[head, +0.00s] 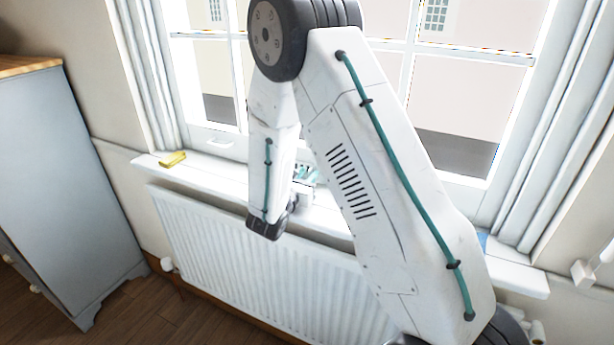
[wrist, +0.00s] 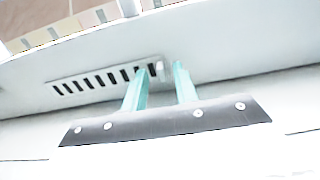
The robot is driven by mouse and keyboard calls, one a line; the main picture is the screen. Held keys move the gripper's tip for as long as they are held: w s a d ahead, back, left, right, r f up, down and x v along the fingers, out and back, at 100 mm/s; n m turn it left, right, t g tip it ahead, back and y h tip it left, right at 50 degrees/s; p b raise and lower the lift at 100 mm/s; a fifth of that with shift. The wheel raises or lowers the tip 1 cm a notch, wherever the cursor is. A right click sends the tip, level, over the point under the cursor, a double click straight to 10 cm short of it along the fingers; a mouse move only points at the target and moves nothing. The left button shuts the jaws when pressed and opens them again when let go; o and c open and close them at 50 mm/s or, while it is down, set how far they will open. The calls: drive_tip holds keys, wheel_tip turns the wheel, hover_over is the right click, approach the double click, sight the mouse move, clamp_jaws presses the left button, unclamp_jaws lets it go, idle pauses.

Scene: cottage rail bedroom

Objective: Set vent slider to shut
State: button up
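The vent (wrist: 94,84) is a pale plate with a row of dark slots, seen in the wrist view on the white window frame. Its slots show dark along the row. A small white slider knob (wrist: 160,71) stands at the plate's right end. My gripper (wrist: 161,68) has two teal fingers, apart, with the knob showing between their tips. I see no clear contact with either finger. The left finger overlaps the right end of the slots. In the head view, my gripper (head: 306,172) is by the window above the sill, and my arm hides the vent.
The white window sill (head: 225,180) runs above a white radiator (head: 235,255). A yellow block (head: 172,158) lies on the sill's left end and a blue thing (head: 482,239) on the right. A grey cabinet (head: 60,180) stands at the left.

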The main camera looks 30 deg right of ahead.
drive_tip(key=shift+w+d, duration=0.1)
clamp_jaws()
drive_tip(key=shift+w+a, duration=0.45)
drive_tip(key=shift+w, duration=0.2)
drive_tip(key=shift+w+a, duration=0.45)
drive_tip(key=shift+w, duration=0.2)
unclamp_jaws()
drive_tip(key=shift+w+a, duration=0.1)
drive_tip(key=shift+a, duration=0.05)
drive_tip(key=v, duration=0.7)
drive_tip(key=shift+s+a, duration=0.25)
